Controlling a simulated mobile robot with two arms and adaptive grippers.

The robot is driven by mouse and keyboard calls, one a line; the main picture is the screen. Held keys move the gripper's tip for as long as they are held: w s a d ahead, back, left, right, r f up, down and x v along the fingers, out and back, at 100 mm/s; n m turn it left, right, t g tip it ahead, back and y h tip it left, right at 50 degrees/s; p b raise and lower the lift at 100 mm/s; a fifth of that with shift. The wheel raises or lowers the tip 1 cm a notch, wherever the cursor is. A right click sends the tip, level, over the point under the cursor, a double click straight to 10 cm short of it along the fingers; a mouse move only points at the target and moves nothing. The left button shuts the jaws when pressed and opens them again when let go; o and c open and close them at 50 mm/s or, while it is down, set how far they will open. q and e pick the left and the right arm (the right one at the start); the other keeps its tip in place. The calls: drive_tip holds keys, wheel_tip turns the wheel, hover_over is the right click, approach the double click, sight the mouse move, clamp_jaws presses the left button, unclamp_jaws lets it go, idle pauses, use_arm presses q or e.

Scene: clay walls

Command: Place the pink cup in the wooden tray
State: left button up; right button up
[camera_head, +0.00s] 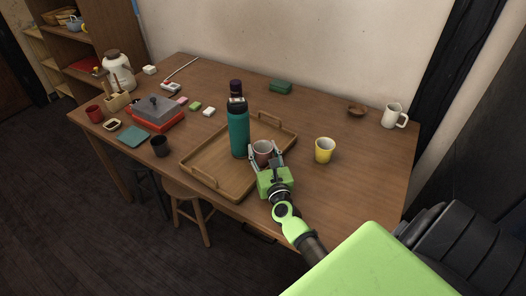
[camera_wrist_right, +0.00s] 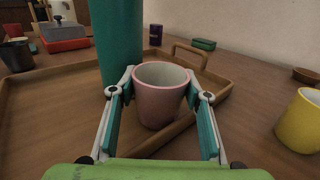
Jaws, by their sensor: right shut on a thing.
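The pink cup (camera_head: 263,151) is upright at the right part of the wooden tray (camera_head: 203,158), just right of the teal bottle (camera_head: 238,130). My right gripper (camera_head: 266,160) is shut on the pink cup, with a finger on each side of it. In the right wrist view the pink cup (camera_wrist_right: 160,92) stands between the two fingers, over the tray near its front right edge. I cannot tell whether its base touches the tray floor. My left gripper is not in view.
A yellow cup (camera_head: 324,150) stands right of the tray. A white mug (camera_head: 394,116) and a small bowl (camera_head: 357,110) are at the far right. A dark bottle (camera_head: 236,88) stands behind the tray. The left part of the tray is clear.

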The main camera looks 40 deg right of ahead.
drive_tip(key=o, duration=1.2)
drive_tip(key=shift+r+p, duration=0.2)
drive_tip(key=shift+p, duration=0.2)
drive_tip(key=v, duration=1)
drive_tip(key=shift+s+a+f+b, duration=0.2)
drive_tip(key=shift+s+f+b, duration=0.05)
drive_tip(key=shift+s+b, duration=0.15)
drive_tip(key=shift+s+a+r, duration=0.1)
drive_tip(key=shift+s+a, duration=0.15)
drive_tip(key=shift+s, duration=0.25)
